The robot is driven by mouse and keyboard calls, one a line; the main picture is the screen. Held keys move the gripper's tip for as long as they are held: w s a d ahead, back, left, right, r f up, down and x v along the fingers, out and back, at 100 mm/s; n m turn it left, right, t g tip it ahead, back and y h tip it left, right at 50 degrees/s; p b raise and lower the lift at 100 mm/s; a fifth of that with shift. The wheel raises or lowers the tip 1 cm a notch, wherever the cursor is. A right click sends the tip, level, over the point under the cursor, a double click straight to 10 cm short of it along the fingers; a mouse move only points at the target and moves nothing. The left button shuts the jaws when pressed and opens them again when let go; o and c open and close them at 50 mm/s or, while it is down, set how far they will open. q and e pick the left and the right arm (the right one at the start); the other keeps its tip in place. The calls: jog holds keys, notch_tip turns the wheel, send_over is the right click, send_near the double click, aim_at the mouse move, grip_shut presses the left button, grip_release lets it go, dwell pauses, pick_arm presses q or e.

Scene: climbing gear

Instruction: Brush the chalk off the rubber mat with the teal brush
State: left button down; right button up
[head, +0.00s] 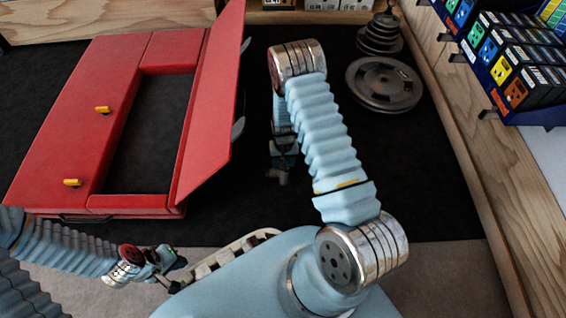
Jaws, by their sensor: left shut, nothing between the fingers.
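I cannot make out the teal brush or any chalk in the head view. A dark, mat-like floor covering (330,205) spreads under the red unit and my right arm; I cannot tell if it is the rubber mat. My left gripper (174,270) is at the lower left, shut and empty, in front of the red unit's near edge. My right arm rises in the middle and bends down behind itself. My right gripper (280,175) hangs over the dark floor, partly hidden by the arm; its fingers are too small and dark to read.
A red unit (70,140) with yellow knobs, a dark opening and a raised red panel (212,105) fills the left. Weight plates (384,84) lie at the back right. A wooden wall (480,150) and a rack of small boxes (510,65) bound the right. Floor before the wall is clear.

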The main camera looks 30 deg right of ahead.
notch_tip(320, 180, up, 3)
jog(key=shift+w+r+p, duration=0.1)
jog(key=shift+p, duration=0.4)
notch_tip(320, 180, up, 2)
jog(key=shift+w+p, duration=0.15)
jog(key=shift+p, duration=0.55)
jog(key=shift+r+p, duration=0.8)
jog(key=shift+r, duration=0.7)
